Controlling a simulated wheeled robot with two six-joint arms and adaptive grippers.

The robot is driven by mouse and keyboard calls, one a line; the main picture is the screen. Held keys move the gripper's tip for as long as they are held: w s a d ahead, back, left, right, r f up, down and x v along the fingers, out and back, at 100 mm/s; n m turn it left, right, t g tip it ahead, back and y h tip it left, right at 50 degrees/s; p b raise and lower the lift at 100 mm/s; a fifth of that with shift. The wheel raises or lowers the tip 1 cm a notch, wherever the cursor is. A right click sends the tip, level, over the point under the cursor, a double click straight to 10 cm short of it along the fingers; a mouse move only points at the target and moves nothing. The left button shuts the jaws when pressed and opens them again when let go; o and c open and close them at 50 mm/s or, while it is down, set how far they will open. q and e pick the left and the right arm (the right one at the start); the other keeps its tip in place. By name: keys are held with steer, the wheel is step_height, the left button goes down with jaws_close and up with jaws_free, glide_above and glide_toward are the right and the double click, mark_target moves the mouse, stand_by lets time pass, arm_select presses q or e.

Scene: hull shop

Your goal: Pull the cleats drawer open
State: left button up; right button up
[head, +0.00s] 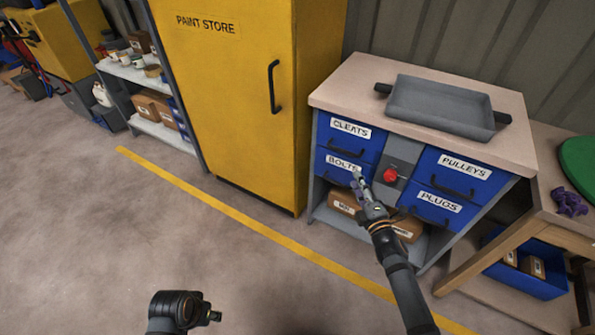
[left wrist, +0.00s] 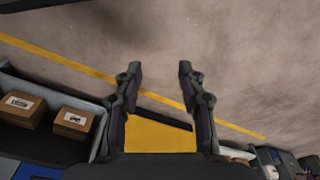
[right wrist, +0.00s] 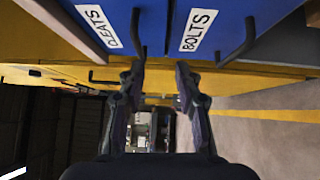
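The blue cleats drawer (head: 336,136) is the upper left drawer of the workbench, shut, with a white label and a dark bar handle (head: 346,146). The bolts drawer (head: 332,172) is shut below it. My right gripper (head: 357,175) is in front of the bolts drawer, hiding part of its label end. In the right wrist view its fingers (right wrist: 161,72) are apart and empty. There the cleats handle (right wrist: 137,32) shows just beyond the left fingertip; I cannot tell if they touch. My left gripper (left wrist: 160,70) is open and empty, over the floor.
The pulleys drawer (head: 464,167) and plugs drawer (head: 438,204) are shut on the right, beyond a red button (head: 390,175). A grey tray (head: 440,103) lies on the bench top (head: 345,85). A yellow paint cabinet (head: 235,100) stands left. The floor in front is clear.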

mark_target(343, 151)
steer(key=shift+n+t+y, duration=0.4)
steer(key=shift+n, duration=0.5)
steer(key=x, duration=0.3)
steer(key=r+x, duration=0.1)
steer(key=x, duration=0.3)
steer(key=r+x, duration=0.1)
steer(key=x, duration=0.2)
steer(key=shift+w+a+r, duration=0.1)
steer(key=shift+a+r, duration=0.15)
steer(key=shift+a, duration=0.2)
arm_select(q)
steer(key=shift+d+r, duration=0.15)
steer(key=shift+r, duration=0.8)
arm_select(e)
steer(key=shift+w+a, duration=0.1)
steer(key=shift+w, duration=0.3)
steer(key=c, duration=0.6)
arm_select(q)
steer(key=shift+s, duration=0.15)
arm_select(e)
jaws_close()
arm_select(q)
steer(key=shift+f, duration=0.1)
